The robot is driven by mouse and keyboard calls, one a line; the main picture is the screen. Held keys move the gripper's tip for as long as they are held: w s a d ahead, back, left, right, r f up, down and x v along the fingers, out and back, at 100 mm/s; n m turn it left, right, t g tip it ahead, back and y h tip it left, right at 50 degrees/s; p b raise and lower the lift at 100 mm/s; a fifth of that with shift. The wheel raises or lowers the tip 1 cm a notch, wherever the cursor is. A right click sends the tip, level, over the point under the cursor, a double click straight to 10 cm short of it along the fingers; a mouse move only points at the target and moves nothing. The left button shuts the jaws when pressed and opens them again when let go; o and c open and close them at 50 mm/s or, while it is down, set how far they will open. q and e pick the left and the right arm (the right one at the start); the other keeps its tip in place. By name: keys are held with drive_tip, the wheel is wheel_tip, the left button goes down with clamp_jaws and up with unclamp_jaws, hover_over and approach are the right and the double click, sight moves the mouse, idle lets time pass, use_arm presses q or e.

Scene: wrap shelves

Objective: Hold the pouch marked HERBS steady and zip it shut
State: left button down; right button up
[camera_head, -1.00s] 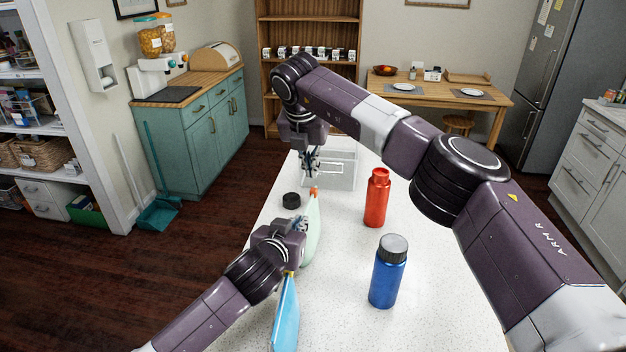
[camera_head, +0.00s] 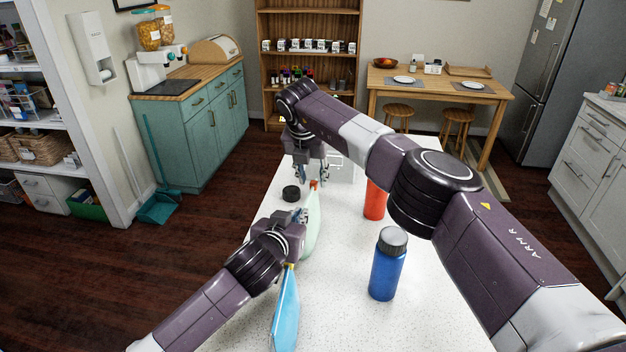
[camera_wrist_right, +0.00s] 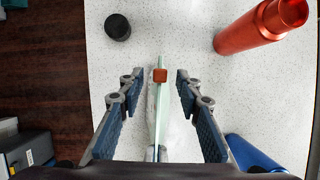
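A pale green pouch (camera_head: 312,226) stands upright on the white table, seen nearly edge-on, with an orange-red slider (camera_wrist_right: 160,75) at the far end of its top edge. A blue pouch (camera_head: 286,312) with a yellow slider stands nearer me. I cannot read a HERBS mark on either. My right gripper (camera_head: 313,180) is open above the green pouch's far end. In the right wrist view its fingers (camera_wrist_right: 158,82) lie either side of the slider, apart from it. My left gripper (camera_head: 301,229) is at the green pouch's near end; its fingertips are too hidden to tell their state.
A red bottle (camera_head: 375,202) and a blue bottle (camera_head: 387,268) stand right of the pouches. A black round lid (camera_head: 291,193) lies to the left. A clear bin (camera_head: 342,168) stands behind, partly hidden by my right arm.

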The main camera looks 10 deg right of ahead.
drive_tip(key=shift+x, duration=0.8)
clamp_jaws()
